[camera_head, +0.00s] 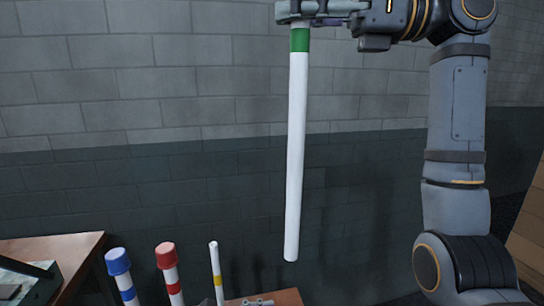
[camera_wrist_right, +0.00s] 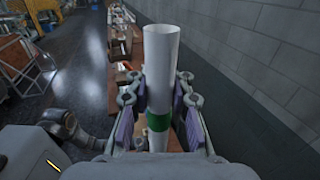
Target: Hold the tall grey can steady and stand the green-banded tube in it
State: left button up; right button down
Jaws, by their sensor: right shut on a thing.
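The green-banded tube (camera_head: 296,150) is long and white and hangs nearly upright, its lower end tilted slightly left. My right gripper (camera_head: 308,12) is shut on it near the top, by the green band. In the right wrist view the tube (camera_wrist_right: 161,65) passes between the purple-padded fingers of the right gripper (camera_wrist_right: 160,105). The tube's lower end is in the air, in front of the dark wall. The tall grey can cannot be made out. Small grey parts at the bottom edge of the head view may be my left gripper (camera_head: 257,302), mostly cut off.
A blue-capped tube (camera_head: 123,275), a red-capped tube (camera_head: 169,273) and a yellow-banded tube (camera_head: 216,272) stand at the lower left. A wooden table (camera_head: 75,246) is at the far left. A brick wall (camera_head: 180,80) lies behind. Cardboard (camera_head: 528,235) shows at the right edge.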

pick_arm(q)
notch_tip(320, 180, down, 9)
jog(key=w+d+n+t, duration=0.1)
jog(key=x, duration=0.7)
jog(key=shift+r+h, duration=0.3)
jog(key=shift+r, duration=0.2)
jog(key=shift+w+d, duration=0.1)
jog(key=shift+d, duration=0.05)
jog(key=shift+c, duration=0.2)
jog(key=c, duration=1.4)
